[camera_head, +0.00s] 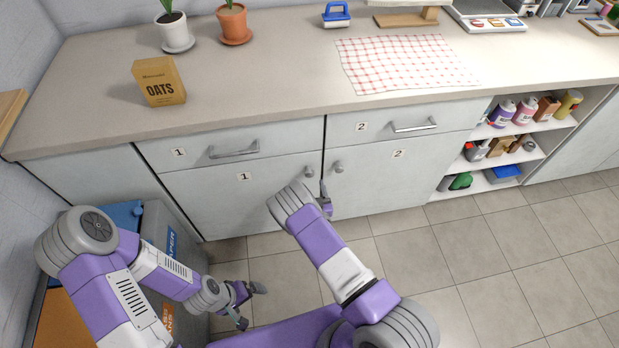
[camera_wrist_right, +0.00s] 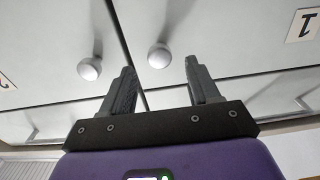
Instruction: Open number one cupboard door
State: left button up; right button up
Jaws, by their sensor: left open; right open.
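The number one cupboard door (camera_head: 240,195) is shut, below the drawer labelled 1. Its round knob (camera_head: 309,171) is at its upper right corner. My right gripper (camera_head: 325,197) is open in front of the doors, near this knob. In the right wrist view, the knob (camera_wrist_right: 159,55) appears between the two spread fingers (camera_wrist_right: 160,80), just beyond their tips; I cannot tell whether they touch it. My left gripper (camera_head: 254,304) is open and empty, low over the floor at left.
The number two door's knob (camera_head: 337,167) is close beside, also seen left of the fingers (camera_wrist_right: 90,68). Drawer handles (camera_head: 234,151) project above. A blue-topped bin unit (camera_head: 122,215) stands at left. Open shelves (camera_head: 500,150) are at right. Tiled floor (camera_head: 470,260) is free at right.

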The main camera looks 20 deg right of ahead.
aim_at(310, 176)
jog(key=w, duration=0.2)
jog(key=w+b, duration=0.1)
jog(key=w, duration=0.1)
jog(key=w+d+b, duration=0.1)
jog(key=w, duration=0.1)
jog(key=shift+w, duration=0.15)
grip_shut()
